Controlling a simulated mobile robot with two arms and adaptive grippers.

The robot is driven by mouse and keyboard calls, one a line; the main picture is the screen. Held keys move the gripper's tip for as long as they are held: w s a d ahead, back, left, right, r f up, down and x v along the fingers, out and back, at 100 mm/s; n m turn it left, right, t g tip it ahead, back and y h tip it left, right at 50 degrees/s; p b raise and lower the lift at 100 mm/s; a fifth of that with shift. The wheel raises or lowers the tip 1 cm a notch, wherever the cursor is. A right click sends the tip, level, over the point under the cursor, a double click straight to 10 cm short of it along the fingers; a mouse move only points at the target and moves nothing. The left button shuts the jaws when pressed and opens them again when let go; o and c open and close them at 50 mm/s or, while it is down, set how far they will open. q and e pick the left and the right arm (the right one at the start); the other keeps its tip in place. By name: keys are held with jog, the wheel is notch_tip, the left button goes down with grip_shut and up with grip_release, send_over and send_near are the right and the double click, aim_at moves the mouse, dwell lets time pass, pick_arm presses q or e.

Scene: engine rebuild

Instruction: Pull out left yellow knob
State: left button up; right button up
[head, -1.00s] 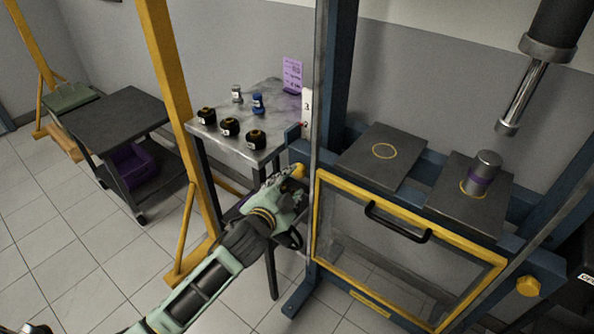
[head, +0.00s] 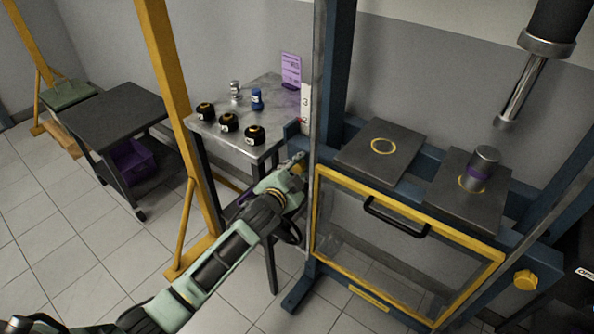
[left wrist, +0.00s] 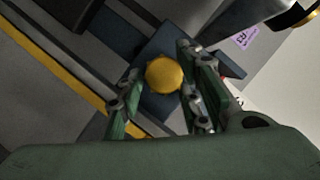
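The left yellow knob (left wrist: 165,74) sits on the blue press frame (left wrist: 150,108) and shows between my left gripper's fingers in the left wrist view. My left gripper (left wrist: 158,88) is open, with one green finger on each side of the knob; I cannot tell whether they touch it. In the head view my left gripper (head: 297,172) is at the left post of the press and hides most of that knob. The right yellow knob (head: 526,281) is on the right side of the press. My right gripper is not in view.
The press has a yellow-framed clear guard (head: 400,250) with a black handle (head: 397,217). A metal cylinder (head: 486,156) stands on the right dark plate. A side table (head: 205,125) with several small parts stands left of the press, close to my left arm.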

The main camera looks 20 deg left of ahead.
pick_arm(q)
jog(key=shift+s+d+f, duration=0.1)
jog(key=shift+f, duration=0.1)
grip_shut()
